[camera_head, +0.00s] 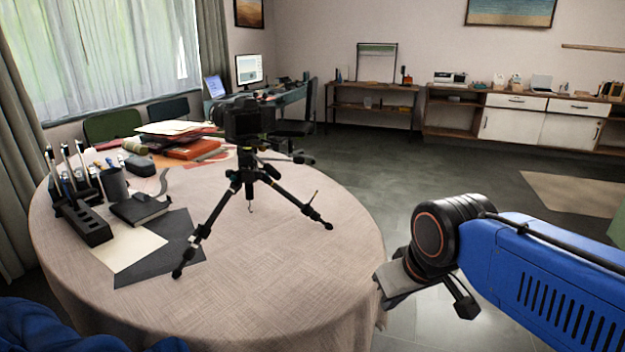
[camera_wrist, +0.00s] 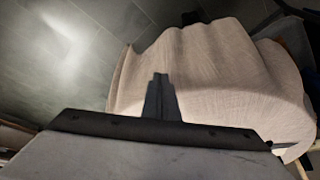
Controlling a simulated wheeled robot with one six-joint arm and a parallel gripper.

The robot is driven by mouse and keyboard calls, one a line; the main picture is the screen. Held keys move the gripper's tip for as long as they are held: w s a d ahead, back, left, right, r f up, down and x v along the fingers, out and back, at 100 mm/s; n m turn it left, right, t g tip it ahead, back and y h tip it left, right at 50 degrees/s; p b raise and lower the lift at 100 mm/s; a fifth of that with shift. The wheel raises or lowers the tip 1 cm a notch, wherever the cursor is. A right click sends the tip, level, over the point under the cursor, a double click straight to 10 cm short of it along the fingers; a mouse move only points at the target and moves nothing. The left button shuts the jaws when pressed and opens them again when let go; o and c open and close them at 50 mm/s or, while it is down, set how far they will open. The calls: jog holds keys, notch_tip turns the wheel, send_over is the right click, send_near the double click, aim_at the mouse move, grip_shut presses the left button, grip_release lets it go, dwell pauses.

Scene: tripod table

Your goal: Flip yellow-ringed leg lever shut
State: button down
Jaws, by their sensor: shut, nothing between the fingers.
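A black tripod (camera_head: 250,170) with a camera (camera_head: 243,118) on top stands on the round table. One leg (camera_head: 205,228) reaches to the front left and another (camera_head: 292,202) to the right. A small yellowish lever-like piece (camera_head: 316,195) sticks up from the lower right leg; the ring itself is too small to make out. My gripper is shut and empty, and its fingers (camera_wrist: 160,95) show together in the wrist view, over the cloth at the table's edge. It is apart from the tripod, to its right and nearer me. The tripod is not in the wrist view.
The cloth-covered table (camera_head: 290,285) is clear in front and right of the tripod. A black pen holder (camera_head: 85,222), a cup (camera_head: 114,184), dark and white sheets, and red folders (camera_head: 192,148) lie to the left. Open floor (camera_head: 445,185) lies beyond the table.

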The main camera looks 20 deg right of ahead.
jog(key=w+a+r+n+g+y, duration=0.1)
jog(key=w+r+n+g, duration=0.1)
jog(key=w+r+n, duration=0.4)
jog(key=w+a+r+n+g+y, duration=0.2)
jog(key=w+r+n, duration=0.5)
jog(key=w+r, duration=0.8)
jog(key=w, duration=1.1)
jog(key=shift+r+n, duration=0.2)
jog(key=shift+n, duration=0.1)
jog(key=x, duration=1)
jog(key=shift+s+a, duration=0.1)
jog(key=shift+d+f+y, duration=0.1)
jog(key=shift+d+y, duration=0.15)
jog(key=shift+y, duration=0.15)
